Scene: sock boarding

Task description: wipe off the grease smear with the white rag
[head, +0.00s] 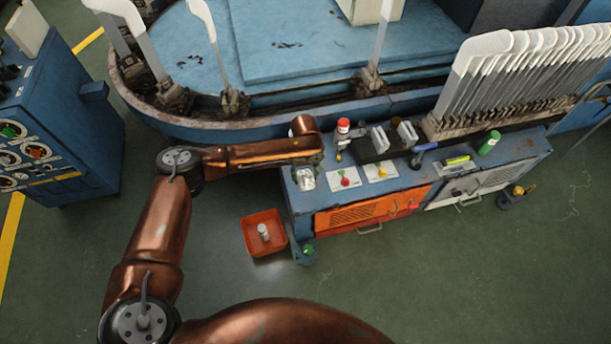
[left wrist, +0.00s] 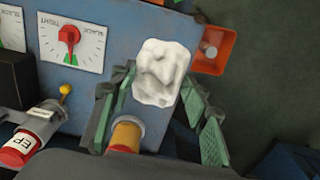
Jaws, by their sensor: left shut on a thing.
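The white rag (head: 307,182) is a crumpled bundle at the left end of the blue workbench top. It also shows in the left wrist view (left wrist: 160,72), between and just beyond the fingers. My left gripper (head: 305,170) is shut on the rag, low over the bench corner; its green fingers show in the left wrist view (left wrist: 160,95). I cannot tell whether the rag touches the bench. No grease smear can be made out; the rag and gripper hide part of the bench top. My right gripper is in neither view.
A green can (head: 489,143) stands farther right. An orange bin (head: 250,238) sits on the floor left of the bench. White sock boards (head: 485,50) line the back right.

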